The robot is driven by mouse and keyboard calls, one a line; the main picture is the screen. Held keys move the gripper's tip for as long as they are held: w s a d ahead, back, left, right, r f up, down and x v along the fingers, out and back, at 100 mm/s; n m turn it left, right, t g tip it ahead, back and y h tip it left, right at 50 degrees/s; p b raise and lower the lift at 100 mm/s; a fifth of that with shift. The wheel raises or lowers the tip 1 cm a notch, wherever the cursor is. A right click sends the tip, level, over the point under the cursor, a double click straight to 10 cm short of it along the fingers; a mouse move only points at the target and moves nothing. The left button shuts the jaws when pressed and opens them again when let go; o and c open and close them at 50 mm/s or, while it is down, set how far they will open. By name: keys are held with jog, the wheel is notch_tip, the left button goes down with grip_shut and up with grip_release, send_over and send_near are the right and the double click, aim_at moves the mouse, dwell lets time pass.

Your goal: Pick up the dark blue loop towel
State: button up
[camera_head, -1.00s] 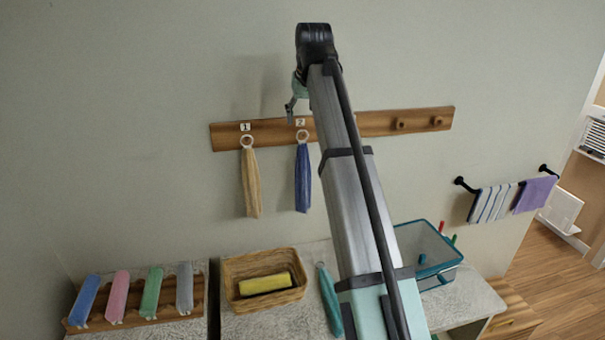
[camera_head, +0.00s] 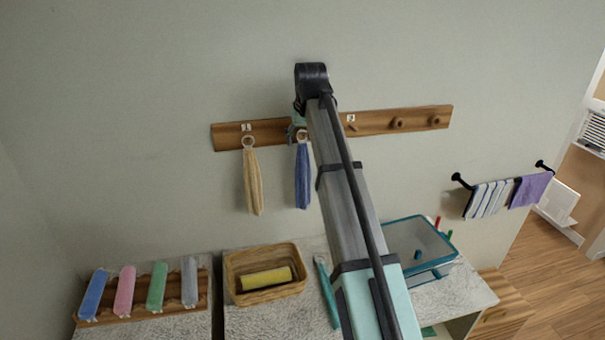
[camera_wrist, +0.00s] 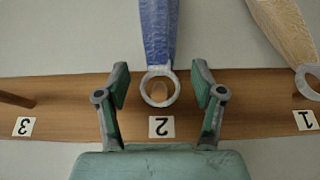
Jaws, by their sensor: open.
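The dark blue loop towel (camera_head: 302,178) hangs by its pale ring on the peg marked 2 of the wooden rail on the wall. In the wrist view the picture is upside down, and the blue towel (camera_wrist: 157,35) runs up from its ring (camera_wrist: 158,88), with the peg end showing inside it. My gripper (camera_wrist: 160,85) is open, one finger on each side of the ring, with gaps on both sides. I cannot tell whether the fingers are level with the ring in depth. In the head view my gripper (camera_head: 297,130) is largely hidden by my arm.
A tan loop towel (camera_head: 253,180) hangs on peg 1 beside the blue one. The wooden rail (camera_head: 375,122) has bare pegs to the right. Below are a basket (camera_head: 232,287) with a yellow towel, a rack of rolled towels, and a teal-rimmed bin (camera_head: 400,222).

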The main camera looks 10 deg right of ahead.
grip_shut()
jog(key=shift+r+b, duration=0.2)
jog(key=shift+b, duration=0.1)
